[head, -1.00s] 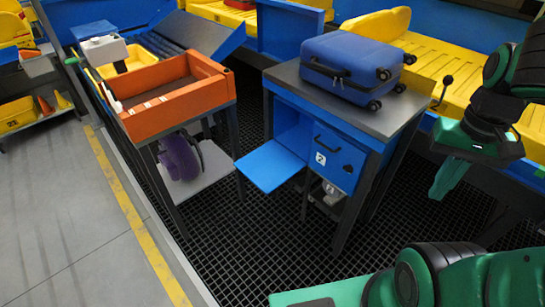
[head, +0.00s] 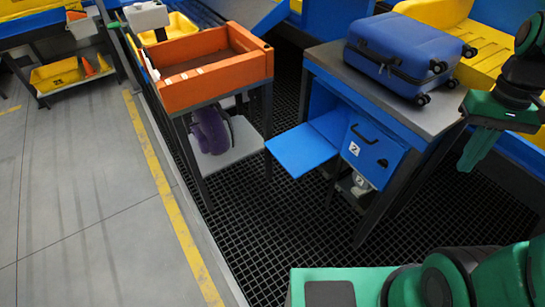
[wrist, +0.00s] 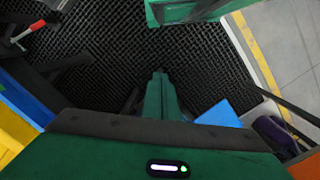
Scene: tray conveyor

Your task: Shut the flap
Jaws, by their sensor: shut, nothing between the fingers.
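The blue flap (head: 300,150) sticks out roughly level from the open left compartment of a blue cabinet (head: 325,105), under a grey top. It stands open. Beside it on the right is a blue front (head: 375,152) with a black handle and a "2" label. My gripper (head: 470,165) is at the right in the head view, pointing down, shut and empty, well apart from the flap. In the wrist view the shut fingers (wrist: 159,75) hang over dark floor grating; a blue panel, apparently the flap (wrist: 220,115), shows to their right.
A blue suitcase (head: 408,52) lies on the grey cabinet top (head: 335,62). An orange tray (head: 215,85) stands on a table to the left, with a purple thing (head: 212,130) on its lower shelf. Dark grating (head: 270,215) lies clear in front of the flap.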

